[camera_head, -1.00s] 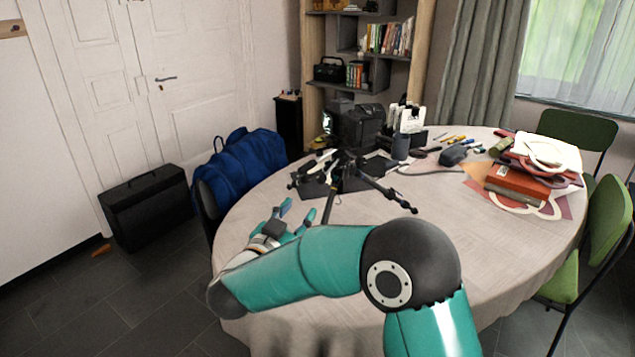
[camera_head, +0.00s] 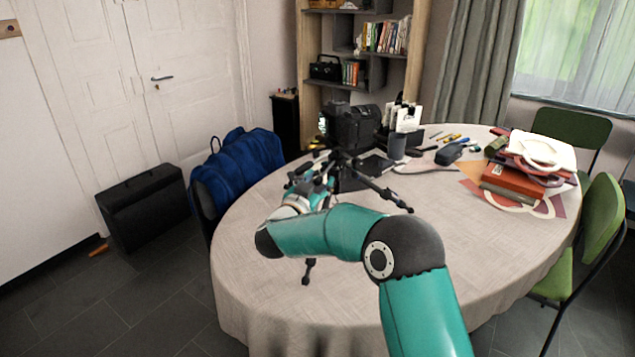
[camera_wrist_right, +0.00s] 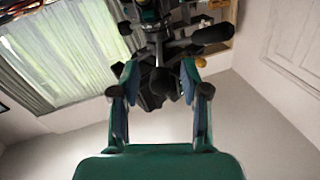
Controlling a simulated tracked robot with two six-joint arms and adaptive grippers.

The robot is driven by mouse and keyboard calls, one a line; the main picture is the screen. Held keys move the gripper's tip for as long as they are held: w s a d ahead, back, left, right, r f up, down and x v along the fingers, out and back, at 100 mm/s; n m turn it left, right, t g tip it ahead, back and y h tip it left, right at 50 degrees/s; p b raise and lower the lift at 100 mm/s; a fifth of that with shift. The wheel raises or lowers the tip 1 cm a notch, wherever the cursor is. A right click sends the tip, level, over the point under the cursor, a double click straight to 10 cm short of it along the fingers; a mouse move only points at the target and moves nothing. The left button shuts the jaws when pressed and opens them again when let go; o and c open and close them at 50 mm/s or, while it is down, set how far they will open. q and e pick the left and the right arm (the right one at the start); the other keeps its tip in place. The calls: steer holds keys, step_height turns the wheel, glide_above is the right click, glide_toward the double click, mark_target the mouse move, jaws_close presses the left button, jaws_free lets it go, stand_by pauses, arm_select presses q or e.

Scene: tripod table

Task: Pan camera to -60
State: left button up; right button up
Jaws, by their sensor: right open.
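The black tripod (camera_head: 365,179) stands on the round table, its legs spread. One leg reaches right and another comes towards me. My right gripper (camera_head: 322,182) is at the tripod's upper left side in the head view, partly overlapping it. In the right wrist view the gripper (camera_wrist_right: 158,82) is open, with teal fingers and dark pads. A dark handle-like part of the tripod head (camera_wrist_right: 160,78) shows between or just beyond the fingers; I cannot tell whether they touch it. The tripod's pan scale cannot be read. My left gripper is not in view.
The round table (camera_head: 450,245) has a pale cloth. A pile of books and bags (camera_head: 520,178) lies at the right. The table's front right is clear.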

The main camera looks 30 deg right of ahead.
steer(key=shift+c, duration=0.3)
jaws_close()
